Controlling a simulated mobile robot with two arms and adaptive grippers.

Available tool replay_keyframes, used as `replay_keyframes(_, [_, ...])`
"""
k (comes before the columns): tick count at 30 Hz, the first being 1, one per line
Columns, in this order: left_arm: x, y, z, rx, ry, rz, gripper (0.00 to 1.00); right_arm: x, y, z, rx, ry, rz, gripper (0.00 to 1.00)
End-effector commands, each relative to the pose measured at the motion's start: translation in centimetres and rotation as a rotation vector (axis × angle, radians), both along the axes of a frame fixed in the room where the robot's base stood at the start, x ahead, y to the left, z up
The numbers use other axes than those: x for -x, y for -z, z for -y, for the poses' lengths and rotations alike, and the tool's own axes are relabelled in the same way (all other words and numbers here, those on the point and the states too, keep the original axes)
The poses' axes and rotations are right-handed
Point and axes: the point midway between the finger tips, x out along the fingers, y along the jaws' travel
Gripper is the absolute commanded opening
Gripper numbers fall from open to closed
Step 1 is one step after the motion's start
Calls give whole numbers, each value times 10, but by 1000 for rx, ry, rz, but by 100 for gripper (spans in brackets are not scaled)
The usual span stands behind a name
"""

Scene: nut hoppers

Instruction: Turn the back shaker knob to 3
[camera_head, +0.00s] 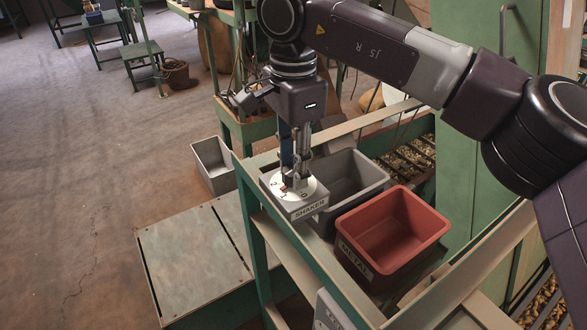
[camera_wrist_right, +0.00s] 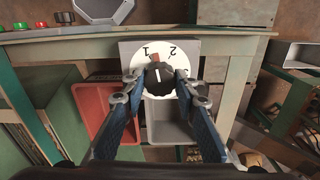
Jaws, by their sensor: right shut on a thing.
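The shaker box (camera_head: 318,206) is a grey block labelled "SHAKER" at the end of the green frame. Its white dial (camera_head: 308,189) shows 2, 1 and 0 in the head view; the dial also shows in the right wrist view (camera_wrist_right: 181,62) with 1 and 2 upside down. My right gripper (camera_head: 296,180) points down over the dial and is shut on the black knob (camera_wrist_right: 158,77), with a finger on either side. The knob has a white line and a reddish mark near the 1. The 3 is not readable. My left gripper is not in view.
A red bin (camera_head: 403,203) with a "METAL" label stands right of the box, and a grey bin (camera_head: 362,177) behind it. Another grey bin (camera_head: 202,156) sits at the left, lower down. A second grey box (camera_head: 327,314) is at the bottom edge. Open floor lies left.

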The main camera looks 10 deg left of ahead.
Motion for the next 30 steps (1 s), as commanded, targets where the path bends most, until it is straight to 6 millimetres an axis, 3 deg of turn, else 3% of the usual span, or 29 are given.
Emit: replay_keyframes(30, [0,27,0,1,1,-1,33,-1,-1,0,-3,968,5,4])
